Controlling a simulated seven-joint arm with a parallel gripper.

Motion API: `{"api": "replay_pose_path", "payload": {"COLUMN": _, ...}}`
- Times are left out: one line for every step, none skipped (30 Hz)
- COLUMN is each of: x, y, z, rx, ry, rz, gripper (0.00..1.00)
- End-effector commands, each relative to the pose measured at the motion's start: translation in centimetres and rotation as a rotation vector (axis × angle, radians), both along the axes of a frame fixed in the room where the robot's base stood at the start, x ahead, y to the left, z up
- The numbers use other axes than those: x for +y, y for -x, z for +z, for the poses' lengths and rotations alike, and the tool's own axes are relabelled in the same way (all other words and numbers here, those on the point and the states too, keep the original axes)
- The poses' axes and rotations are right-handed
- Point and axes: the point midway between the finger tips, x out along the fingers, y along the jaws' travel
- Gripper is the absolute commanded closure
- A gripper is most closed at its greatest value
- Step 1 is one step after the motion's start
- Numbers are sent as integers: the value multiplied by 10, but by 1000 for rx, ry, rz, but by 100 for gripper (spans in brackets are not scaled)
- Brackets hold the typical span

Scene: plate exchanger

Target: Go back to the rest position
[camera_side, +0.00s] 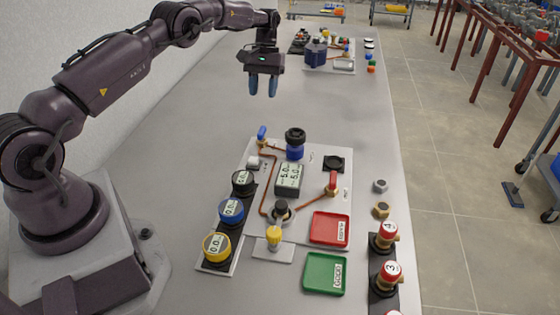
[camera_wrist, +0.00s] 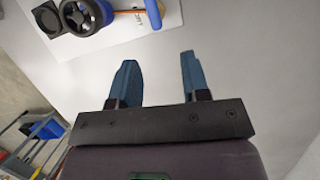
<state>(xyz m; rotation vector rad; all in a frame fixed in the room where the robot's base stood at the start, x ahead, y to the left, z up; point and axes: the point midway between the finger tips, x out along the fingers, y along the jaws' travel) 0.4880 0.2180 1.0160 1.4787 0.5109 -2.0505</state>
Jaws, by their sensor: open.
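My gripper (camera_side: 263,88) is open and empty, with its two blue fingers pointing down. It hangs well above the grey table, behind the plate-exchanger board (camera_side: 262,160) in the side view. In the wrist view my gripper (camera_wrist: 158,75) shows its two fingers apart with only bare table between them. The board carries a blue valve body with a black knob (camera_side: 295,138), a digital display (camera_side: 289,178) and copper pipes. The knob also shows in the wrist view (camera_wrist: 82,17) at the top left, clear of the fingers.
A red tray (camera_side: 330,228) and a green tray (camera_side: 325,273) are at the front. Black, blue and yellow gauges (camera_side: 231,211) stand left of the board. Red-capped valves (camera_side: 386,235) and two hex nuts (camera_side: 381,186) are on the right. A second board (camera_side: 330,60) stands far back.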

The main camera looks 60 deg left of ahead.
Motion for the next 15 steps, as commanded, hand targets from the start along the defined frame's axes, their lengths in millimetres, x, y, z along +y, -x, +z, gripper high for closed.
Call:
{"api": "replay_pose_path", "payload": {"x": -6, "y": 2, "z": 15, "rx": -19, "ry": -10, "rz": -21, "gripper": 57}}
{"api": "replay_pose_path", "payload": {"x": -10, "y": 4, "z": 22, "rx": -32, "ry": -17, "rz": -35, "gripper": 57}}
{"api": "replay_pose_path", "payload": {"x": -16, "y": 6, "z": 33, "rx": -51, "ry": -27, "rz": -54, "gripper": 57}}
{"api": "replay_pose_path", "payload": {"x": -21, "y": 9, "z": 41, "rx": -64, "ry": -34, "rz": -70, "gripper": 57}}
{"api": "replay_pose_path", "payload": {"x": -26, "y": 12, "z": 50, "rx": -80, "ry": -42, "rz": -87, "gripper": 57}}
{"api": "replay_pose_path", "payload": {"x": -34, "y": 17, "z": 63, "rx": -101, "ry": -53, "rz": -109, "gripper": 57}}
{"api": "replay_pose_path", "payload": {"x": -41, "y": 22, "z": 72, "rx": -117, "ry": -61, "rz": -126, "gripper": 57}}
{"api": "replay_pose_path", "payload": {"x": -47, "y": 27, "z": 81, "rx": -134, "ry": -69, "rz": -143, "gripper": 57}}
{"api": "replay_pose_path", "payload": {"x": -56, "y": 34, "z": 93, "rx": -155, "ry": -79, "rz": -166, "gripper": 57}}
{"api": "replay_pose_path", "payload": {"x": -63, "y": 40, "z": 102, "rx": -171, "ry": -87, "rz": -184, "gripper": 57}}
{"api": "replay_pose_path", "payload": {"x": -69, "y": 47, "z": 110, "rx": -186, "ry": -95, "rz": -201, "gripper": 57}}
{"api": "replay_pose_path", "payload": {"x": -78, "y": 56, "z": 121, "rx": -209, "ry": -105, "rz": -226, "gripper": 57}}
{"api": "replay_pose_path", "payload": {"x": -85, "y": 63, "z": 129, "rx": -226, "ry": -112, "rz": -243, "gripper": 57}}
{"api": "replay_pose_path", "payload": {"x": -92, "y": 71, "z": 136, "rx": -243, "ry": -120, "rz": -260, "gripper": 57}}
{"api": "replay_pose_path", "payload": {"x": -101, "y": 82, "z": 145, "rx": -266, "ry": -130, "rz": -284, "gripper": 57}}
